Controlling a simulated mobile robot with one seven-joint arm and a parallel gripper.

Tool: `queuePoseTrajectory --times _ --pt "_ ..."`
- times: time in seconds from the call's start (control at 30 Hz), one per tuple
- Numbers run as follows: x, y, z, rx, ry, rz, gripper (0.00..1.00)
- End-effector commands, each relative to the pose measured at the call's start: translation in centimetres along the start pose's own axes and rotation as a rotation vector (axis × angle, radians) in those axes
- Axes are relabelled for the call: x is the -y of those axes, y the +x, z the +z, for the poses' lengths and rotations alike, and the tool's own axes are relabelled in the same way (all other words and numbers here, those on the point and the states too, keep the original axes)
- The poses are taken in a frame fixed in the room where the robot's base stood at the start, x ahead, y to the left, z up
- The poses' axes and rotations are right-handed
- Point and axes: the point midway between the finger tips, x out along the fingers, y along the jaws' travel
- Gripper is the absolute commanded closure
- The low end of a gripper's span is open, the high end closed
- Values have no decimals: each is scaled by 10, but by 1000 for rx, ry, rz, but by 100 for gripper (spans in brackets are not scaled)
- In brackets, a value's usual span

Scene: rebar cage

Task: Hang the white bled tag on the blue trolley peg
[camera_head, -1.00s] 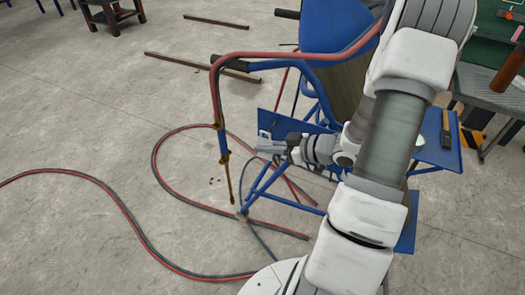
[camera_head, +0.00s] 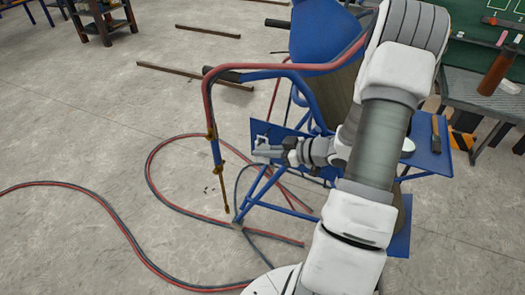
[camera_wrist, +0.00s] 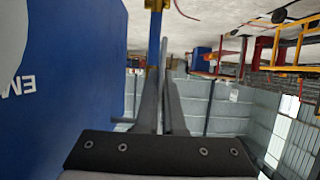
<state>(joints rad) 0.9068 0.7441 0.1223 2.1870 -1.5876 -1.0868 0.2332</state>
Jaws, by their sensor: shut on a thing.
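My gripper (camera_head: 268,148) is shut beside the blue trolley (camera_head: 315,105), over its dark blue lower shelf. A small pale piece at the fingertips, the white tag (camera_head: 261,141), is held there; it is too small to read. In the wrist view my gripper's two dark fingers (camera_wrist: 165,90) are close together, with a thin grey edge between them. A blue upright (camera_wrist: 155,35) with a brass-coloured fitting stands just past the fingertips. I cannot make out the trolley peg for certain.
Red and dark twin hoses (camera_head: 150,165) loop over the floor and up over the trolley handle. A torch (camera_head: 217,165) hangs at its left. A blue panel with white letters (camera_wrist: 60,70) fills the wrist view's left. A grey bench (camera_head: 480,100) stands at right.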

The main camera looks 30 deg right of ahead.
Motion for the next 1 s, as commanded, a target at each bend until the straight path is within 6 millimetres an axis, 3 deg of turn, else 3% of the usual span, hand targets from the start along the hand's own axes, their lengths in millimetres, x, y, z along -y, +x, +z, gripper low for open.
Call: queuePoseTrajectory --times 0.27,0.4,0.5,0.83,1.0 --pt "0 0 0 0 0 0 100" --pt "0 0 0 0 0 0 73" --pt "0 0 0 0 0 0 60" --pt "0 -4 -1 0 0 1 60" --pt "-1 -27 -3 1 0 3 60"
